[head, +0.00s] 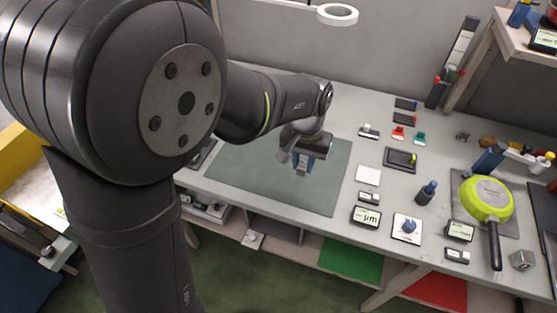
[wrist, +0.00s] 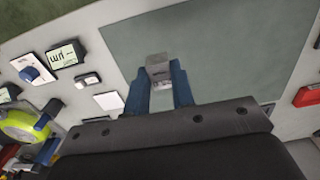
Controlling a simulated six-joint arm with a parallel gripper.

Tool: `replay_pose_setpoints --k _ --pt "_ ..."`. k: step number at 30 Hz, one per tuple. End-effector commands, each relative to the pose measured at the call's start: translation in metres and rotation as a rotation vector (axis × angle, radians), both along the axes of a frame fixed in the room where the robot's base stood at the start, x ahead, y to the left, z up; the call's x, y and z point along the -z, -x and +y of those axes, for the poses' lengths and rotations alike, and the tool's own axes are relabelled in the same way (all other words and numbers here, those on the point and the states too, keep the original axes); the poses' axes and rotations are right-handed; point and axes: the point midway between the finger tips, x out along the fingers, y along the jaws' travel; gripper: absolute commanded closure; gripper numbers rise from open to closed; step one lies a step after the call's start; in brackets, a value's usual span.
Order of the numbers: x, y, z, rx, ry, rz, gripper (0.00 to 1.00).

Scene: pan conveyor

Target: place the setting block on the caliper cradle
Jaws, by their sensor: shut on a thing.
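My gripper (head: 303,166) hangs over the dark green mat in the head view, its blue fingers pointing down. In the wrist view my gripper (wrist: 161,85) is shut on a small grey block, which I take for the setting block (wrist: 159,67). The block sits between the fingertips, with a darker marking on its near face. I cannot tell for certain which thing is the caliper cradle.
The mat (head: 235,168) looks clear around my gripper. Right of it stand a white square (head: 368,175), small displays (head: 366,216), a dark blue-topped bottle (head: 426,193), a green pan (head: 486,199) with its handle toward the front, and a grey cube (head: 522,260).

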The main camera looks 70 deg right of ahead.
Motion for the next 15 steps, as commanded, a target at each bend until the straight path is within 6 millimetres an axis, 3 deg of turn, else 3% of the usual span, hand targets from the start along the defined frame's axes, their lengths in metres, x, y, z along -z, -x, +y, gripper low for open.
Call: replay_pose_setpoints --k 9,15 --pt "0.044 -0.066 -0.031 -0.006 -0.002 0.0 1.0" --pt "0.059 -0.09 -0.043 -0.004 0.0 0.0 1.0"
